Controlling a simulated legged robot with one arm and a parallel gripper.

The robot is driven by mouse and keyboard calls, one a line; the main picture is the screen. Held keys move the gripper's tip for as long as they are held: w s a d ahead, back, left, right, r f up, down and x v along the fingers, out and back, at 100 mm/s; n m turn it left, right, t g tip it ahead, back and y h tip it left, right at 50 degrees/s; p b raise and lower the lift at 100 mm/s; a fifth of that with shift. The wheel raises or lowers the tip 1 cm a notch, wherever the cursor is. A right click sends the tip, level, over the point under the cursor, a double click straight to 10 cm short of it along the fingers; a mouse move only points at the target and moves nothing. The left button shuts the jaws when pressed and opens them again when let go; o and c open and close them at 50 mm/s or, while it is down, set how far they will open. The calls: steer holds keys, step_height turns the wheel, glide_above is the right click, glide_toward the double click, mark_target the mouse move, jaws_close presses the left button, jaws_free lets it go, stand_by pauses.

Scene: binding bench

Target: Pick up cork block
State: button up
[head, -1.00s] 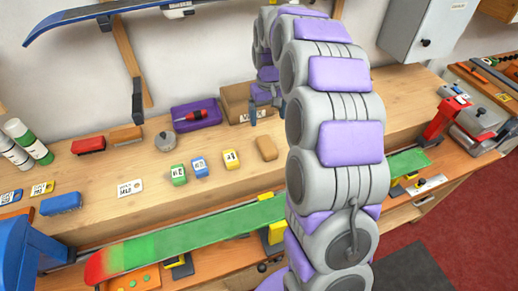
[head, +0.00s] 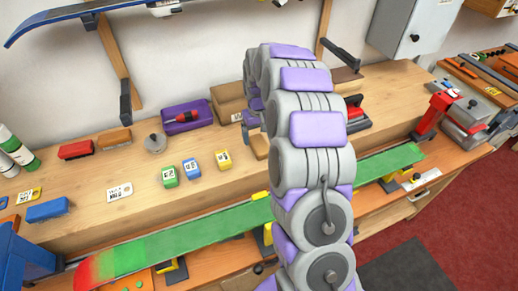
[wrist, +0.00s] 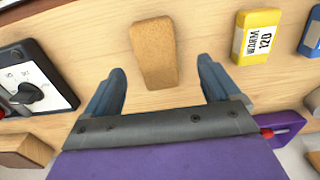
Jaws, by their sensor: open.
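The cork block (wrist: 153,50) is a tan, tapered block lying on the wooden bench. In the wrist view it sits ahead of my gripper (wrist: 162,88), roughly between the lines of its two fingers. In the head view the cork block (head: 260,146) shows only in part, beside my arm, which covers the rest. My gripper in the head view is mostly hidden behind my arm.
A yellow wax block (wrist: 256,37) lies right of the cork in the wrist view. A black device (wrist: 36,77) lies to the left. In the head view, a green ski (head: 190,228) runs along the front, and a purple tray (head: 186,116) and cardboard box (head: 230,103) stand behind.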

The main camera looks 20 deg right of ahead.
mark_target(260, 145)
steer(key=shift+d+f+b, duration=0.15)
steer(key=shift+f+b, duration=0.3)
steer(key=shift+f, duration=1.15)
steer(key=shift+d+f+b, duration=0.15)
steer(key=shift+f+b, duration=0.3)
steer(key=shift+f, duration=1.1)
steer(key=shift+c, duration=0.3)
steer(key=c, duration=1.1)
steer(key=shift+r, duration=0.15)
step_height(260, 145, up, 10)
steer(key=shift+f+p, duration=0.1)
steer(key=shift+p, duration=1.1)
